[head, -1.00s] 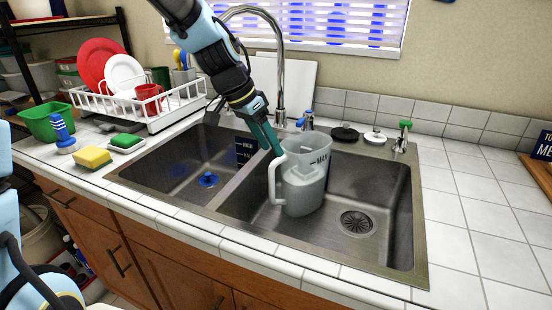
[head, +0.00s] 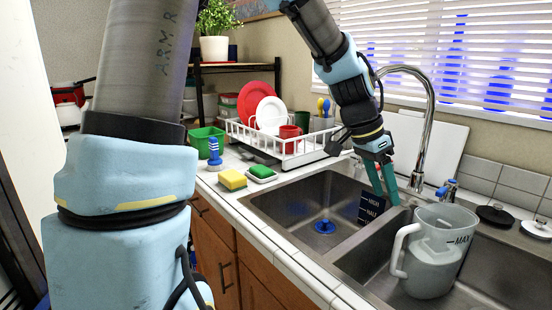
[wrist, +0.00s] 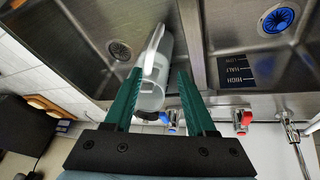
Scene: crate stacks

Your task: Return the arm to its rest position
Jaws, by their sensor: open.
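My gripper (head: 383,186) is open above the divider of the double sink, with its green fingers pointing down. A translucent grey pitcher (head: 440,262) with a MAX mark stands in the right basin, just right of my gripper in the head view. In the wrist view my gripper (wrist: 160,95) has its fingers apart, and the pitcher (wrist: 155,85) shows between and beyond them. I cannot tell from this view how far the fingertips are from the handle. In the head view the fingers are apart from the handle.
The faucet (head: 428,120) rises close to my gripper. A white dish rack (head: 285,148) with plates and a red mug (head: 290,137) stands left of it. A yellow sponge (head: 232,180) and green sponge (head: 262,172) lie on the counter. The left basin (head: 300,205) holds a blue drain strainer (head: 325,227).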

